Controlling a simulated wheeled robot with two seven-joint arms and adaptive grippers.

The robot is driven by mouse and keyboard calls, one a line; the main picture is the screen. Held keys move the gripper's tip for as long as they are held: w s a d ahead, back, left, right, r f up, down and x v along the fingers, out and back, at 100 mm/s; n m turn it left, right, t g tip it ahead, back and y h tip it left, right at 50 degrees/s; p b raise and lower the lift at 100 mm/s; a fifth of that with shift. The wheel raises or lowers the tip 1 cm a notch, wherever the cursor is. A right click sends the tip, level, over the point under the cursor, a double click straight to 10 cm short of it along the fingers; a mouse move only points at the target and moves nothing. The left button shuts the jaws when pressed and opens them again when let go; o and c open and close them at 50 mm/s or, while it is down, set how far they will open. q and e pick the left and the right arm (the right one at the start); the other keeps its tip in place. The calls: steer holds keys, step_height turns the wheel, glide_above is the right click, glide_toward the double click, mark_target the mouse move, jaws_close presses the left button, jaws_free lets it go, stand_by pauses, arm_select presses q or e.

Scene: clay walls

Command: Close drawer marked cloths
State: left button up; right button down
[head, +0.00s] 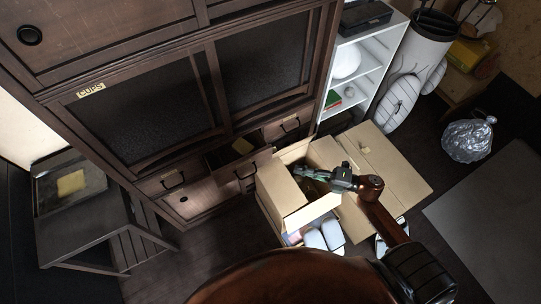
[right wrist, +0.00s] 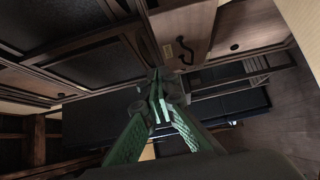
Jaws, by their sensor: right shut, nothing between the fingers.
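A dark wood cabinet has a row of small drawers under its sliding doors. No "cloths" label is readable there. My right gripper (head: 307,173) is shut and empty, right of the open drawer and above a cardboard box. In the right wrist view its green fingers (right wrist: 158,92) meet at the tips. Beyond them is a wooden front (right wrist: 184,30) with a dark handle (right wrist: 184,54) and a small unreadable label. My left gripper is out of view.
The cardboard box (head: 283,190) with raised flaps stands close before the drawer, shoes beside it. The left drawer (head: 168,181) and right drawer (head: 287,125) look closed. A "CUPS" label (head: 91,89) is on the cabinet. A slatted side table (head: 75,215) stands left; dark floor lies between.

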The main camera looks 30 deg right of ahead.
mark_target(260, 153)
steer(key=b+x, duration=0.1)
steer(key=x, duration=0.3)
steer(key=w+d+b+x, duration=0.1)
steer(key=x, duration=0.6)
steer(key=shift+w+f+b, duration=0.15)
steer(key=shift+w+b, duration=0.25)
steer(key=shift+w, duration=0.2)
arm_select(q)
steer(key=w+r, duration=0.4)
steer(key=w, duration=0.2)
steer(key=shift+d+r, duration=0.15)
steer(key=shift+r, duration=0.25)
arm_select(e)
steer(key=shift+w, duration=0.4)
